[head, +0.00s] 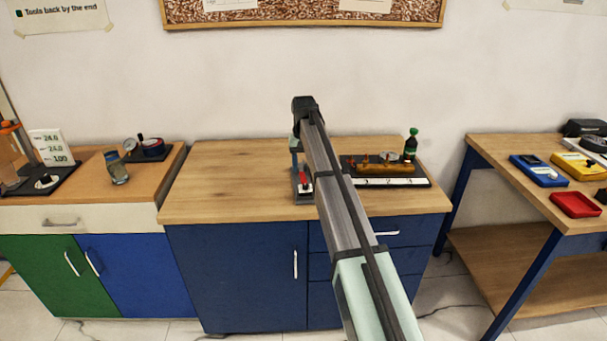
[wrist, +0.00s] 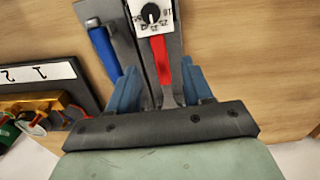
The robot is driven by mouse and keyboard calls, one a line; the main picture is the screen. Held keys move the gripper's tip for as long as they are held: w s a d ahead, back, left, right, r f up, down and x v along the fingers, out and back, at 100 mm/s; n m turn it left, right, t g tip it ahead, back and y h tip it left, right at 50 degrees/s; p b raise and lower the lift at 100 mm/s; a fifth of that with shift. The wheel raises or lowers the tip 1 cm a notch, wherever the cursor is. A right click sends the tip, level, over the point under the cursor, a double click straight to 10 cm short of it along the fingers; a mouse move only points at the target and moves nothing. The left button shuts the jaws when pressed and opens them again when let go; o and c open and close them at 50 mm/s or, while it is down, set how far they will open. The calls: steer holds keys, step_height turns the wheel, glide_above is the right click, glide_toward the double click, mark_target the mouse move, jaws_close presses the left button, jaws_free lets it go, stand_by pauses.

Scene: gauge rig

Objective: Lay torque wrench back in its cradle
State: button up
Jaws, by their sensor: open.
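In the wrist view my gripper (wrist: 159,68) is open, its two blue fingers on either side of a red handle (wrist: 163,68). The handle lies below a white dial plate (wrist: 152,16) with a black knob, on a narrow grey stand (wrist: 140,50). A blue-handled tool (wrist: 104,48) with a grey end lies left of the left finger. I cannot tell which of these is the torque wrench, or whether the fingers touch the red handle. In the head view the grey stand (head: 303,195) and red handle (head: 305,180) show beside my arm; my fingers are mostly hidden.
The stand is on a wooden-topped blue cabinet (head: 225,180). The cabinet top's left half is clear. A side table (head: 520,205) holds coloured boxes.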

step_height(320, 180, up, 9)
stand_by(0.3)
steer(key=shift+f, duration=0.15)
steer(key=s+d+f+g+h, duration=0.1)
steer(key=s+d+f, duration=0.4)
steer(key=s+f, duration=0.5)
steer(key=s+d+f+g+h, duration=0.1)
steer(key=s+d+f, duration=0.5)
steer(key=s+f, duration=0.4)
steer(key=s+f+g, duration=0.1)
steer(key=s+f, duration=0.6)
steer(key=f, duration=0.6)
steer(key=s+f+g, duration=0.1)
steer(key=s+f, duration=0.6)
steer(key=f, duration=0.6)
steer(key=s+f+g, duration=0.1)
steer(key=s+f, duration=0.4)
steer(key=s, duration=0.5)
steer(key=s+f+g+y, duration=0.1)
steer(key=s+f, duration=0.5)
steer(key=s, duration=0.4)
steer(key=s+f+y, duration=0.1)
steer(key=s+f, duration=0.4)
steer(key=s, duration=0.6)
steer(key=shift+f+m+g, duration=0.3)
steer(key=shift+g, duration=0.1)
